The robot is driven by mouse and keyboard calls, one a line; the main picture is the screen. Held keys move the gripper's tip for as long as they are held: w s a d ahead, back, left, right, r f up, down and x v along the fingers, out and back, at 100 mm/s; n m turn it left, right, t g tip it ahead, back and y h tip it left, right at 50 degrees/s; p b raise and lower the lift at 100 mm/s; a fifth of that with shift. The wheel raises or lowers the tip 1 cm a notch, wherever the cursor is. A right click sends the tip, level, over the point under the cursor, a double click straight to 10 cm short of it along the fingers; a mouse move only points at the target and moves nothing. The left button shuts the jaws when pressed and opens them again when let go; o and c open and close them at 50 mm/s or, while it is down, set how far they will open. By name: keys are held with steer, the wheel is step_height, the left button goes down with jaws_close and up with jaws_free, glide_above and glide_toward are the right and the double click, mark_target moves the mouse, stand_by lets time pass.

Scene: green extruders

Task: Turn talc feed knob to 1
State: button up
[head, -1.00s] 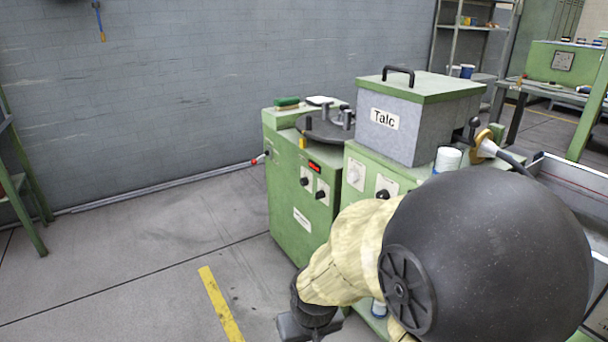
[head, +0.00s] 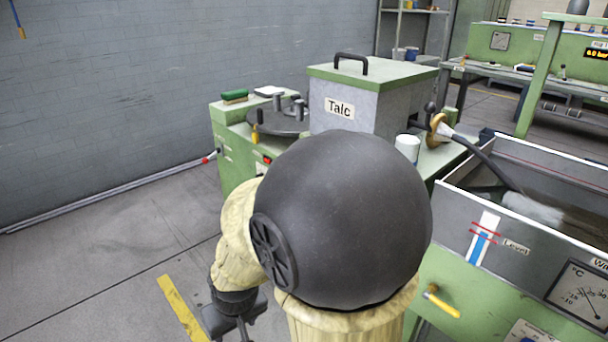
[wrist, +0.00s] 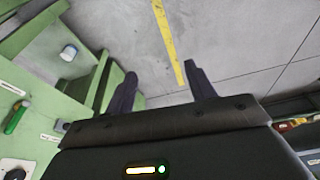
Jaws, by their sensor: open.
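The grey talc hopper (head: 385,108), labelled "Talc" and with a green lid, stands on a green machine in the middle of the head view. My arm hides the front panel below it, so no talc feed knob shows there. In the wrist view, a dark knob (wrist: 14,172) on a pale plate is cut off at the lower left; I cannot tell whether it is the talc feed knob. My gripper (wrist: 160,70) is open and empty, with floor between its fingers. The green machine front is left of it, apart from the fingers.
A green unit with a round plate (head: 280,122) stands left of the hopper. A water trough (head: 455,205) with a gauge and a yellow-handled valve (head: 440,302) is at right. In the wrist view, a green handle (wrist: 15,117) and a white cap (wrist: 69,52) are left. Floor (head: 110,260) is free at left.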

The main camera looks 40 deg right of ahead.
steer(key=w+d+r+m+t+h+p, duration=0.1)
steer(key=w+d+r+m+t+p, duration=0.1)
steer(key=w, duration=0.7)
steer(key=w+d+r+m+t+h+p, duration=0.2)
steer(key=w+d, duration=0.1)
steer(key=w, duration=0.5)
steer(key=w+d+r+m+t+h+p, duration=0.1)
steer(key=w+d+r+m+t+p, duration=0.15)
steer(key=w, duration=0.65)
steer(key=w+d+r+m+h+p, duration=0.1)
steer(key=w+d+m+h+p, duration=0.4)
steer(key=d, duration=0.3)
steer(key=s+d+m+g+h+p, duration=0.3)
steer(key=s+d+m+g+h, duration=0.1)
steer(key=g+h, duration=0.4)
steer(key=shift+d+f+m+h, duration=0.15)
steer(key=shift+d+m+h, duration=0.5)
steer(key=shift+d, duration=0.3)
steer(key=shift+s, duration=0.1)
steer(key=w+d, duration=0.1)
steer(key=d, duration=1.6)
steer(key=shift+w+d, duration=0.2)
